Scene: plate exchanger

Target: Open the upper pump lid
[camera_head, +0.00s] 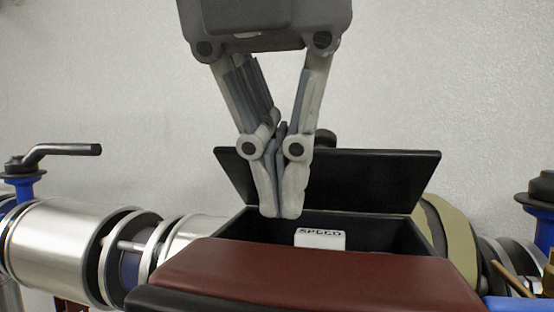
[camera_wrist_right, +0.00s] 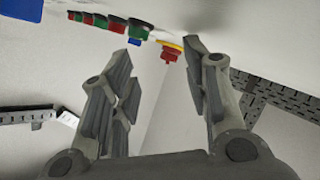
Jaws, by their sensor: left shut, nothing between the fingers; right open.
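The black pump lid (camera_head: 375,180) stands raised and tilted back at the rear edge of a dark box (camera_head: 405,238) in the head view. Inside the open box a white label reading SPEED (camera_head: 320,239) shows. My left gripper (camera_head: 281,214) points down in front of the lid, its fingers shut with nothing between them, and covers part of the lid. I cannot tell whether it touches the lid. My right gripper (camera_wrist_right: 165,85) is open and empty in the right wrist view, away from the pump.
A dark red cover (camera_head: 320,280) lies in front of the box. Metal cylinders (camera_head: 60,248) and a blue valve with a black lever (camera_head: 62,152) stand at left. Another valve (camera_head: 540,195) is at right. The right wrist view shows coloured buttons (camera_wrist_right: 115,24) and perforated rails (camera_wrist_right: 270,100).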

